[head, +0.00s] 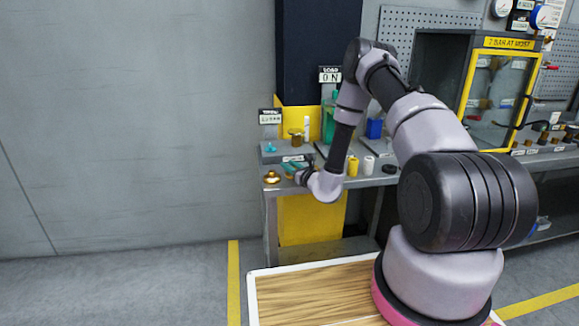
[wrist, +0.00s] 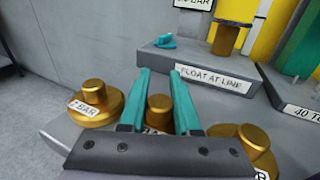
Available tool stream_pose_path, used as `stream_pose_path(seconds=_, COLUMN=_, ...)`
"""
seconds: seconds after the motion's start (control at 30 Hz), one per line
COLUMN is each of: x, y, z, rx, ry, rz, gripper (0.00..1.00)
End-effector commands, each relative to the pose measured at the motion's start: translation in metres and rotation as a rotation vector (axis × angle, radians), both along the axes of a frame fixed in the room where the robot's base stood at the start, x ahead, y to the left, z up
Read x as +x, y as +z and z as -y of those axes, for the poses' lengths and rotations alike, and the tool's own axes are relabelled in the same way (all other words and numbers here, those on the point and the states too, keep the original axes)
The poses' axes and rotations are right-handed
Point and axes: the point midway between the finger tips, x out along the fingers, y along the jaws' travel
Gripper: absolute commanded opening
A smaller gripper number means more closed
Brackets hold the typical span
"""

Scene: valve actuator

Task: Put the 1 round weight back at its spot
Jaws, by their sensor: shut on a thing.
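In the wrist view, a round brass weight (wrist: 158,107) with a knob sits between the two teal fingers of my gripper (wrist: 160,73), which is shut on it. Its lower part and most of its label are hidden behind the gripper body. A second brass weight (wrist: 92,103), with a label ending in "BAR", stands to the left. In the head view, my gripper (head: 292,168) is low over the left end of the bench, and one brass weight (head: 272,177) shows at the bench's front-left corner.
A grey block labelled "FLOAT AT LINE" (wrist: 212,78) stands just beyond the fingers, bearing a brass cylinder (wrist: 226,38) and a small teal piece (wrist: 165,42). Yellow (head: 353,166) and white (head: 368,165) cylinders stand on the bench right of my wrist. A yellow-framed cabinet (head: 466,85) is farther right.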

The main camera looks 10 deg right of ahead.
Motion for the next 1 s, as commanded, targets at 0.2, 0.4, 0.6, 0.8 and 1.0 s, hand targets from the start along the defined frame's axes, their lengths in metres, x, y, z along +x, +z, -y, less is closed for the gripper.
stream_pose_path(seconds=0.2, x=0.000, y=-0.001, z=0.000, rx=0.000, ry=0.000, rz=0.000, gripper=0.00)
stream_pose_path(seconds=0.4, x=0.000, y=-0.007, z=0.000, rx=-0.001, ry=0.000, rz=0.000, gripper=0.00)
stream_pose_path(seconds=0.6, x=0.000, y=-0.012, z=0.000, rx=-0.001, ry=0.000, rz=0.000, gripper=0.00)
stream_pose_path(seconds=0.8, x=-0.001, y=-0.013, z=0.000, rx=-0.002, ry=0.000, rz=-0.002, gripper=0.61)
stream_pose_path(seconds=1.0, x=-0.001, y=-0.014, z=0.000, rx=-0.003, ry=0.001, rz=-0.005, gripper=0.61)
